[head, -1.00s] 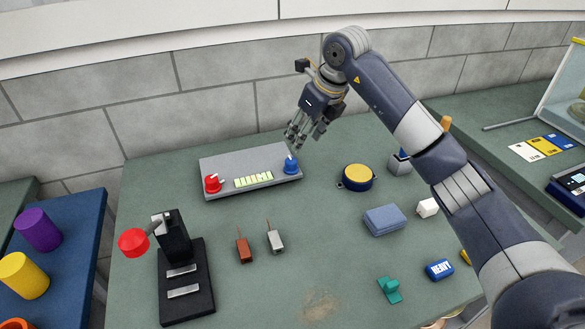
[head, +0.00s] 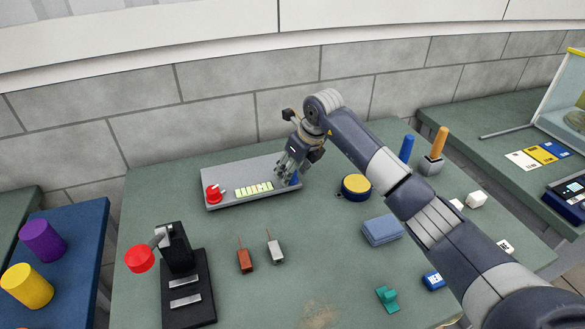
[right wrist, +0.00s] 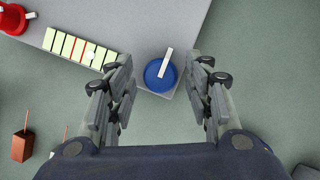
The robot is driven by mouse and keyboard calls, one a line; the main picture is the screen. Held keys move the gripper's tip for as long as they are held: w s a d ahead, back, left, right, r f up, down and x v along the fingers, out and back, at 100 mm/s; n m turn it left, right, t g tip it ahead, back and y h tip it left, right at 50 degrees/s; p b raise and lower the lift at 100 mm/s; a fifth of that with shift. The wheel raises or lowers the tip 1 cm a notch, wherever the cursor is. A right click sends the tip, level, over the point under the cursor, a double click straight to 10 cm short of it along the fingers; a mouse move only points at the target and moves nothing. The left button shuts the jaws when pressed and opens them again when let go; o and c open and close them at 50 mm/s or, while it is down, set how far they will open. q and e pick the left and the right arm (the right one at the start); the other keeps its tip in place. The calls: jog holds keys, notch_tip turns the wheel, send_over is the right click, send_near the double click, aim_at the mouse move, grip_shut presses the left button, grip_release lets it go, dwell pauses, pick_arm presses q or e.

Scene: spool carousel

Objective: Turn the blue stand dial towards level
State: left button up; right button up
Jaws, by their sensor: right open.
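The blue stand dial (right wrist: 161,75) sits at the right end of a grey panel (right wrist: 130,25), and a white pointer bar crosses its top. In the right wrist view the bar points up and slightly right. My right gripper (right wrist: 158,85) is open, with one finger set on each side of the dial and a gap to both. In the head view the right gripper (head: 288,172) covers most of the blue dial (head: 294,179). A strip of pale yellow-green cells (head: 254,189) lies between the blue dial and a red dial (head: 214,193). My left gripper is not in view.
A black stand with a red-knobbed lever (head: 140,259) is at the front left. A brown block (head: 245,260) and a grey block (head: 275,252) stand before the panel. A yellow-topped round item (head: 356,186) and a blue box (head: 382,230) lie to the right.

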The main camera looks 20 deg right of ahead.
jog(key=c, duration=1)
jog(key=shift+c, duration=0.2)
jog(key=shift+w+d+n+y+b, duration=0.15)
jog(key=shift+n+y+b, duration=0.15)
jog(key=shift+n+b, duration=0.55)
jog(key=shift+n+g+y+b, duration=0.3)
jog(key=shift+n+g+b, duration=0.3)
jog(key=shift+n, duration=0.65)
jog(key=shift+n+g+y+b, duration=0.3)
jog(key=shift+n+b, duration=0.3)
jog(key=shift+n, duration=0.6)
jog(key=shift+w+n+g+y+b, duration=0.1)
jog(key=shift+n+g+y+b, duration=0.3)
jog(key=shift+n, duration=1)
